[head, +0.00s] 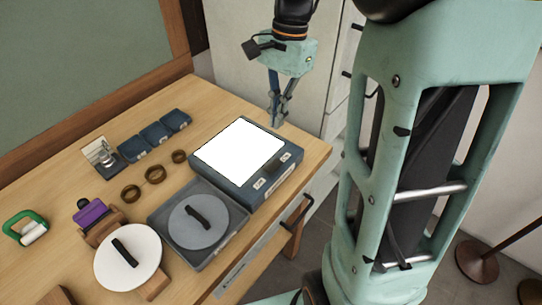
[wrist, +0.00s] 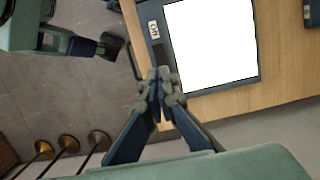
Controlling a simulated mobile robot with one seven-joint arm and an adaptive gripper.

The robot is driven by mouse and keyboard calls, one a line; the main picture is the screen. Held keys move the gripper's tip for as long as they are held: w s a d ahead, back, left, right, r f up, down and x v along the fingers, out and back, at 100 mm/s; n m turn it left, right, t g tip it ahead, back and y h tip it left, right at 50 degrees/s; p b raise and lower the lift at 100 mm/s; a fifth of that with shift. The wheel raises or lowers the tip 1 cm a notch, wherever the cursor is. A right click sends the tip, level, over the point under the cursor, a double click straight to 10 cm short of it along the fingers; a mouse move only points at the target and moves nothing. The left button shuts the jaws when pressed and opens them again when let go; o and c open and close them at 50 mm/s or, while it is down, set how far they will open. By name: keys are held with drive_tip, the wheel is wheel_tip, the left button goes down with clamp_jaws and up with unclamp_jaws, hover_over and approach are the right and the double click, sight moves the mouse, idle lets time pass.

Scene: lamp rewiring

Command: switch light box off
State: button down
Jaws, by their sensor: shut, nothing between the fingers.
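The light box (head: 264,187) is a dark blue box near the right end of the wooden table. Its top panel (head: 238,146) glows bright white, and it shows lit in the wrist view (wrist: 212,45) too. In the wrist view, the fingertips (wrist: 158,76) overlap the box's corner beside the dark strip. I cannot tell whether they touch it.
A grey tray (head: 236,225) with a grey disc (head: 199,221) stands in front of the box. A white disc (head: 128,257), several dark rings (head: 155,174) and blue blocks (head: 156,133) lie to the left. The table's right edge is close to my gripper.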

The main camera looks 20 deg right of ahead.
sight(273, 165)
drive_tip(key=f, duration=0.4)
drive_tip(key=a+f, duration=0.1)
drive_tip(key=f, duration=0.3)
drive_tip(key=s+f, duration=0.1)
drive_tip(key=f, duration=0.3)
drive_tip(key=shift+s+a, duration=0.1)
drive_tip(key=shift+a, duration=0.3)
drive_tip(key=shift+s+a+f, duration=0.3)
drive_tip(key=shift+f, duration=0.25)
drive_tip(key=shift+d, duration=0.1)
drive_tip(key=shift+w+d, duration=0.45)
drive_tip(key=shift+d, duration=0.25)
drive_tip(key=shift+r, duration=0.1)
